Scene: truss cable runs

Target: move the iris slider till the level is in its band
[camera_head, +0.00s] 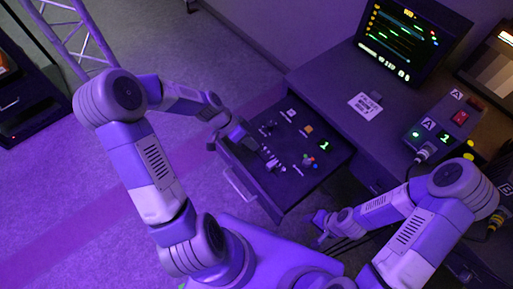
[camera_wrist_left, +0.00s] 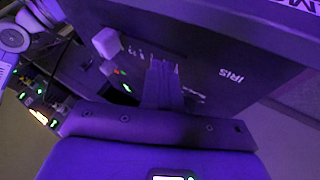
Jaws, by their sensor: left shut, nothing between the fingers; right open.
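The dark control panel (camera_head: 315,175) lies open in front of me. In the left wrist view the word IRIS (camera_wrist_left: 231,75) is printed on it, with pale scale ticks beside my fingers. My left gripper (camera_head: 262,151) is over the panel's left part. Its fingers (camera_wrist_left: 162,84) are shut and empty, close to the scale. The iris slider's cap cannot be made out clearly; the fingers may hide it. A green digit (camera_head: 325,146) glows at the panel's right. My right gripper (camera_head: 322,226) is open and empty, below the panel's near corner, away from the controls.
A monitor (camera_head: 412,42) with coloured traces stands at the back right. A box with a red switch (camera_head: 460,118) and cable plugs is on the desk at right. A white label (camera_head: 364,105) lies on the desktop. The floor to the left is free up to a truss (camera_head: 75,30).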

